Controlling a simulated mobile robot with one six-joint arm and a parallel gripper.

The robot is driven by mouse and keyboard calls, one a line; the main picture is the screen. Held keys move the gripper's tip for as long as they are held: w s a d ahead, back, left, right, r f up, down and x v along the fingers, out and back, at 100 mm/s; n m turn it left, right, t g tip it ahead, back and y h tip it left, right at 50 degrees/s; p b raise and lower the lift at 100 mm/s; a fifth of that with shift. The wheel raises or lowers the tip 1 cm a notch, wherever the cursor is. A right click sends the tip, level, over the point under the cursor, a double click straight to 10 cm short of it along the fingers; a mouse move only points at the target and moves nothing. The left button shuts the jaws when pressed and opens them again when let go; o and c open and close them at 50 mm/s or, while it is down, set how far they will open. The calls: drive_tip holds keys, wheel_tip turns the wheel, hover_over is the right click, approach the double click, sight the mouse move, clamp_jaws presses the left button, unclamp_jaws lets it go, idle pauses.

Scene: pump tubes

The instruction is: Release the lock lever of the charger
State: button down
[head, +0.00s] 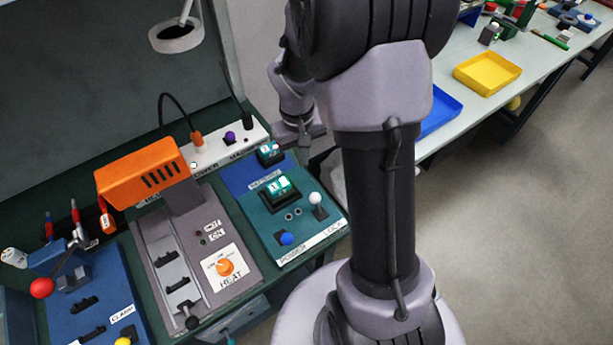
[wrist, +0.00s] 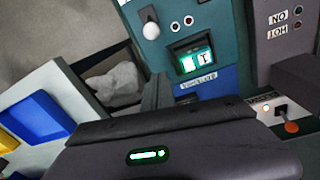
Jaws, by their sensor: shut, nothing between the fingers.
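The charger (head: 331,228) is a teal panel with POWER and LOCK labels on its front edge. Its lock lever (head: 316,199) ends in a white knob, which also shows at the top of the wrist view (wrist: 151,30). A blue knob (head: 287,238) stands by the POWER label. A green-and-white battery (head: 279,187) sits in the charger's dark holder; it also shows in the wrist view (wrist: 193,61). My gripper (wrist: 156,92) is shut and empty, apart from the lever, beyond the charger's far side. In the head view my arm partly hides it.
A second battery (head: 269,152) stands on a blue plate behind the charger. A heat station with an orange hood (head: 145,172) is to the left. A white power strip (head: 222,148) with cables runs behind. A table with a yellow tray (head: 487,73) is at the right.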

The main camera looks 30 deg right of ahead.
sight(317, 202)
drive_tip(key=f+b, duration=0.1)
drive_tip(key=f, duration=0.2)
drive_tip(key=f+b, duration=0.2)
drive_tip(key=f, duration=0.2)
drive_tip(key=f+b, duration=0.1)
drive_tip(key=f, duration=0.2)
drive_tip(key=shift+d+f+b, duration=0.3)
drive_tip(key=shift+d+f, duration=0.05)
drive_tip(key=shift+f, duration=0.05)
drive_tip(key=s, duration=0.1)
drive_tip(key=s+r, duration=0.2)
drive_tip(key=shift+s+a, duration=0.15)
drive_tip(key=shift+a, duration=0.2)
drive_tip(key=shift+s, duration=0.15)
drive_tip(key=shift+b, duration=0.4)
